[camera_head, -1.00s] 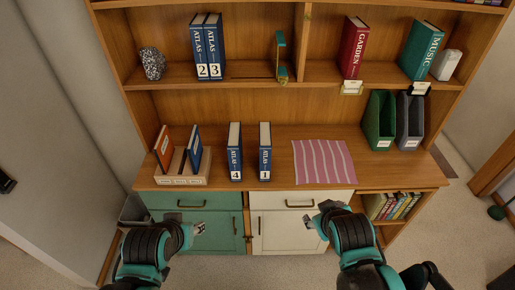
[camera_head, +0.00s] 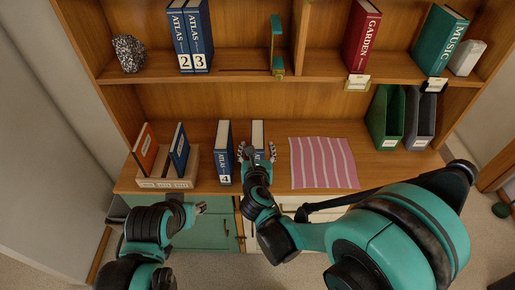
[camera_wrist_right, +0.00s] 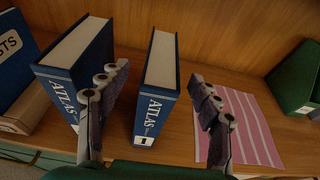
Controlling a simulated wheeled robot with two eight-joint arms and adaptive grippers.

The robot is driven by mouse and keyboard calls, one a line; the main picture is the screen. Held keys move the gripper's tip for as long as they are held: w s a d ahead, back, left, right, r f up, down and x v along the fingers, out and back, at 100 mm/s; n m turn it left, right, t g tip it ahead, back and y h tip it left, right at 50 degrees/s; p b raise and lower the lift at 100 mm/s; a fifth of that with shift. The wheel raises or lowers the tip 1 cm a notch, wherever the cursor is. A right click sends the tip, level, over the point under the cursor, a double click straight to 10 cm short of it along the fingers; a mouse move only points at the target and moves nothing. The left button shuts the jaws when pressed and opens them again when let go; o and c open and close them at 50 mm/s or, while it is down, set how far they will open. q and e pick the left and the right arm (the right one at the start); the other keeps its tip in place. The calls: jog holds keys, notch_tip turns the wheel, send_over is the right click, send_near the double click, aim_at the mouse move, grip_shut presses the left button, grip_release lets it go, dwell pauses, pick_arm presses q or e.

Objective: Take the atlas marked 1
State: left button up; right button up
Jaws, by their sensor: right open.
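The atlas marked 1 (camera_wrist_right: 157,90) is a blue book with white pages, standing upright on the wooden counter. In the head view the atlas (camera_head: 257,132) is partly hidden behind my right gripper (camera_head: 257,154). The atlas marked 4 (camera_head: 224,152) stands just to the left, close to the left finger. My left gripper (camera_head: 203,208) is low in front of the green cabinet, its jaw state unclear.
A pink striped cloth (camera_head: 323,163) lies right of the atlas. A box with thin books (camera_head: 166,183) stands at the left. Green and grey file holders (camera_head: 385,118) stand at the right. Atlases 2 and 3 (camera_head: 190,35) stand on the shelf above.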

aim_at(257, 139)
jog(key=shift+w+f, duration=0.15)
jog(key=shift+w, duration=0.35)
jog(key=x, duration=0.2)
jog(key=b+x, duration=0.1)
jog(key=x, duration=0.1)
jog(key=b+x, duration=0.1)
jog(key=x, duration=0.1)
jog(key=shift+w+d, duration=0.1)
jog(key=shift+w, duration=0.35)
jog(key=shift+s+r, duration=0.15)
jog(key=shift+r, duration=0.2)
jog(key=shift+c, duration=0.3)
grip_shut()
